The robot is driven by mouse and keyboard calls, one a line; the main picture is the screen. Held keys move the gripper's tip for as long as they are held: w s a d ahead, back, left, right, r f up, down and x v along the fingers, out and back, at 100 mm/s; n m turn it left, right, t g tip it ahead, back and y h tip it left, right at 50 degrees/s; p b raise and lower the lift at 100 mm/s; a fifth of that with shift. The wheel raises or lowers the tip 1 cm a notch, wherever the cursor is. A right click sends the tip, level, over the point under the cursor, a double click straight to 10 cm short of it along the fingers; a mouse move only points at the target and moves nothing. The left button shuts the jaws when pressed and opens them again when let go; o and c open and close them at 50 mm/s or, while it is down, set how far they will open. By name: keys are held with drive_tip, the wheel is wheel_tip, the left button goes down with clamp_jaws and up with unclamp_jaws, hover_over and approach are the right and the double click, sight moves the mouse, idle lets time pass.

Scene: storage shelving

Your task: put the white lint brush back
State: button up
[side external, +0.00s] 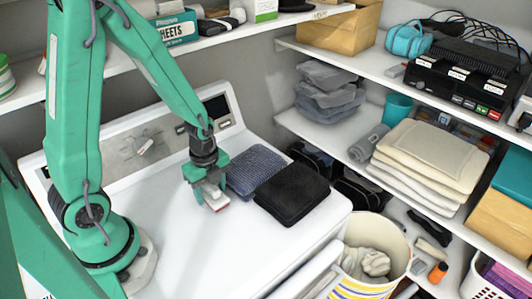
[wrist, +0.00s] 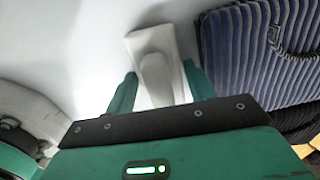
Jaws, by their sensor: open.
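The white lint brush (wrist: 153,45) lies on the white machine top (side external: 165,225), its handle pointing toward me in the wrist view. In the side view only its end, with a red edge (side external: 217,205), shows below my gripper (side external: 207,187). In the wrist view the open fingers of my gripper (wrist: 160,84) stand on either side of the brush handle. A gap shows on at least the left side. The near end of the handle is hidden behind the gripper body.
A blue corduroy pouch (side external: 255,168) lies close to the right of my gripper, with a black pouch (side external: 292,192) beside it. Shelves with towels (side external: 430,155) and boxes stand at the right. A bin (side external: 377,255) stands in front. The machine top's front left is clear.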

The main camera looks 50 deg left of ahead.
drive_tip(key=shift+r, duration=5.95)
drive_tip(key=r+n, duration=0.1)
wheel_tip(320, 180, up, 5)
drive_tip(key=n+t, duration=0.2)
drive_tip(key=n, duration=0.5)
hover_over(210, 198)
drive_tip(key=s+d+r+n+t, duration=0.2)
drive_tip(key=r+n, duration=0.4)
drive_tip(key=n, duration=0.4)
drive_tip(key=shift+s+r+t, duration=0.2)
drive_tip(key=shift+s+t, duration=0.6)
drive_tip(key=shift+s, duration=0.15)
